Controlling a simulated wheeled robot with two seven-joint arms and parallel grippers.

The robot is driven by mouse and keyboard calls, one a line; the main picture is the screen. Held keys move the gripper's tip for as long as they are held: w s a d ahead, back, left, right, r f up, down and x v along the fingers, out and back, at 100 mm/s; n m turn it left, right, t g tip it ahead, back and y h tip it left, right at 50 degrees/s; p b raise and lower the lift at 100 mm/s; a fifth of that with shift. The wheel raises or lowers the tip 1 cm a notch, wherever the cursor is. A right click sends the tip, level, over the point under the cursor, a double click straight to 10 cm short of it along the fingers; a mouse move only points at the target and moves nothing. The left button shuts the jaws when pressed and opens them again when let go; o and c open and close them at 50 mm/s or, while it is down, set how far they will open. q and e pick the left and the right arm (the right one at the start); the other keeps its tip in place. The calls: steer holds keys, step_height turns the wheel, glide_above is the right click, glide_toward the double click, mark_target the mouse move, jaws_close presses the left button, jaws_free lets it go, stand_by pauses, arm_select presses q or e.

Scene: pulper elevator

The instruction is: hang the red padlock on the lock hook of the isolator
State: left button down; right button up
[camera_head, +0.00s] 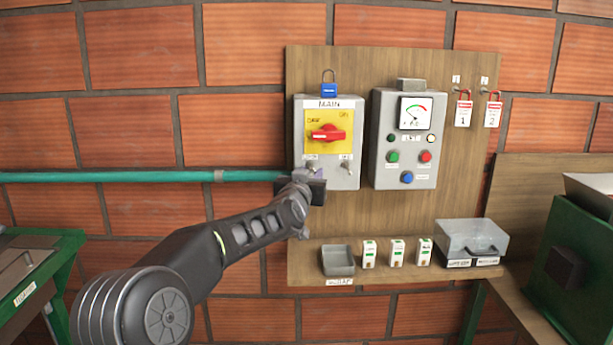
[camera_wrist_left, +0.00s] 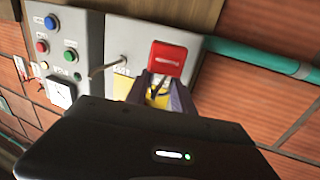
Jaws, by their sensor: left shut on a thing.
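The isolator (camera_head: 326,140) is a grey box marked MAIN with a yellow plate and a red switch handle (camera_head: 328,134). Two small metal hooks stick out low on its front, a left one (camera_head: 310,163) and a right one (camera_head: 345,163). My left gripper (camera_head: 308,180) is just in front of its lower left corner. In the left wrist view the red padlock (camera_wrist_left: 168,58), with a white label, is at the fingers of my left gripper (camera_wrist_left: 162,95), which is shut on it. One metal rod (camera_wrist_left: 107,67) stands clear beside it. Whether the shackle touches a hook is hidden. My right gripper is out of view.
A blue padlock (camera_head: 329,88) sits atop the isolator. A control box (camera_head: 404,140) with gauge and buttons stands close on its right. Two red-and-white tags (camera_head: 463,110) hang further right. Below, a shelf holds a grey tray (camera_head: 338,260) and a clear-lidded box (camera_head: 470,241). A green pipe (camera_head: 150,176) runs left.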

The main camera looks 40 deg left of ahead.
arm_select(q)
steer(key=c, duration=1)
jaws_free()
steer(key=b+v, duration=0.2)
steer(key=v, duration=0.6)
steer(key=shift+a, duration=0.15)
